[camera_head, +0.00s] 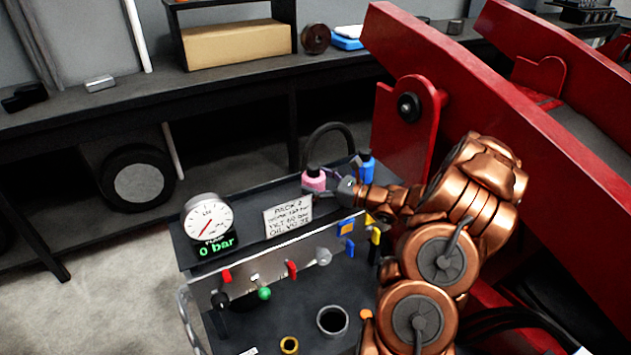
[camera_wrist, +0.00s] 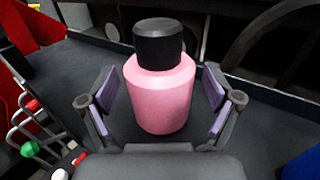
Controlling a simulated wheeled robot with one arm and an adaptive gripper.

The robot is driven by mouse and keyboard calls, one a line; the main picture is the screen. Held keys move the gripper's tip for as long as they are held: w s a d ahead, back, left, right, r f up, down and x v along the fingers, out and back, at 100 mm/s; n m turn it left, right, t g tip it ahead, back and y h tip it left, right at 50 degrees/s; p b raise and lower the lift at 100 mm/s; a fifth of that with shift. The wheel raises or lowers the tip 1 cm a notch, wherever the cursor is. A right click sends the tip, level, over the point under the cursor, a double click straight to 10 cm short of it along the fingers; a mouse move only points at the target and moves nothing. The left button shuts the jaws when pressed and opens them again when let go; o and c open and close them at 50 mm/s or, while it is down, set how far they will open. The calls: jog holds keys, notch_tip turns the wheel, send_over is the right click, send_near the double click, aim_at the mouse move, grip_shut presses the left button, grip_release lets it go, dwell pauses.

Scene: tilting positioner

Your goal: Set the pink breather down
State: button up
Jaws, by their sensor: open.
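The pink breather (camera_head: 313,179) is a small pink bottle shape with a black cap. It stands upright on the dark top shelf of the cart (camera_head: 262,196), towards its back right. In the wrist view the pink breather (camera_wrist: 160,95) is between the two purple-padded fingers of my gripper (camera_wrist: 160,108), with a visible gap on both sides. My gripper (camera_head: 328,186) is open around it, reaching in from the right. The underside of the breather against the shelf is partly hidden by the gripper.
A blue bottle (camera_head: 366,168) stands just right of the gripper. A pressure gauge (camera_head: 208,222) reading 0 bar and a handwritten card (camera_head: 289,216) are to the left. Valves with coloured handles (camera_head: 264,293) line the panel in front. A red steel frame (camera_head: 440,80) rises at right.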

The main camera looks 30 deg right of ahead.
jog(key=shift+r, duration=0.15)
jog(key=b+v, duration=0.2)
jog(key=v, duration=1)
dwell(0.4)
